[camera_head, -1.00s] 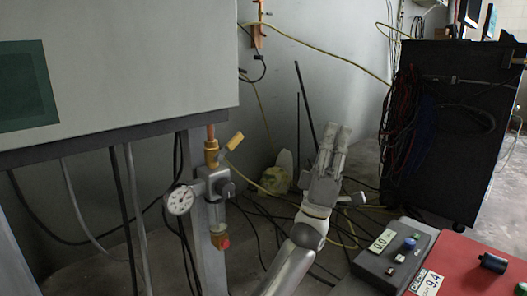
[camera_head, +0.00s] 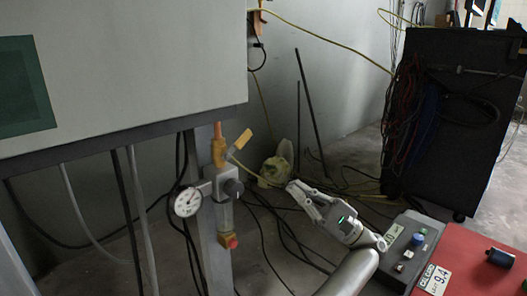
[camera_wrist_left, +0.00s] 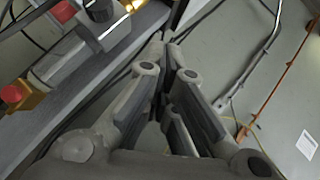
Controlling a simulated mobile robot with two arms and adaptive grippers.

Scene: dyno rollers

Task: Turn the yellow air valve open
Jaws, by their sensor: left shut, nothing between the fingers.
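The yellow air valve handle (camera_head: 243,140) slants up and to the right from its brass body (camera_head: 219,152), on the pipe above the regulator in the head view. My left gripper (camera_head: 293,188) is shut and empty, to the right of the valve and lower in the picture, with its fingers pointing up and left. It touches nothing that I can see. In the left wrist view the closed fingers (camera_wrist_left: 166,42) reach towards the top. The regulator assembly (camera_wrist_left: 70,55) is at upper left there, and I cannot make out the valve handle clearly. My right gripper is out of view.
A round gauge (camera_head: 187,202) and a red-tipped drain (camera_head: 231,242) sit below the valve. A grey post and the white cabinet (camera_head: 110,70) stand left. A control box (camera_head: 402,255), a red surface (camera_head: 470,262) and a black rack (camera_head: 450,120) are on the right. Cables cover the floor.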

